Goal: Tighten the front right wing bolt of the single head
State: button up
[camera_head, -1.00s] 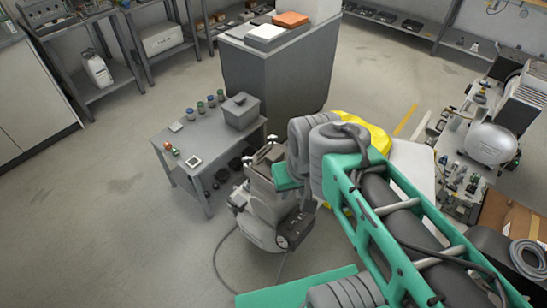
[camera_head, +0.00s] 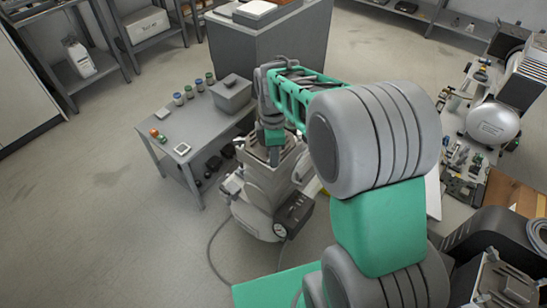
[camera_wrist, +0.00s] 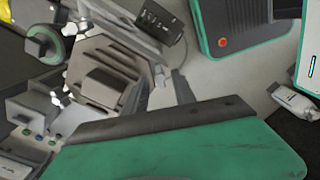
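The compressor (camera_head: 262,200) stands on the floor in mid-picture, its grey head at the top, partly hidden by my arm. In the wrist view the finned grey single head (camera_wrist: 100,85) lies left of the fingers. Small pale wing bolts show around it. One pale bolt-like piece (camera_wrist: 159,76) lies between my fingertips in the picture; I cannot tell whether they touch it. My gripper (camera_head: 274,158) points down over the head. In the wrist view my gripper (camera_wrist: 158,82) has its two dark fingers apart with a gap between them.
A grey side table (camera_head: 190,135) with small jars and a grey box (camera_head: 231,95) stands left of the compressor. A tall grey cabinet (camera_head: 275,50) stands behind. A bench with parts and a silver tank (camera_head: 493,125) is at right. Floor at left is clear.

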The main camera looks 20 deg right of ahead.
jog(key=shift+f, duration=0.75)
jog(key=shift+c, duration=0.3)
grip_shut()
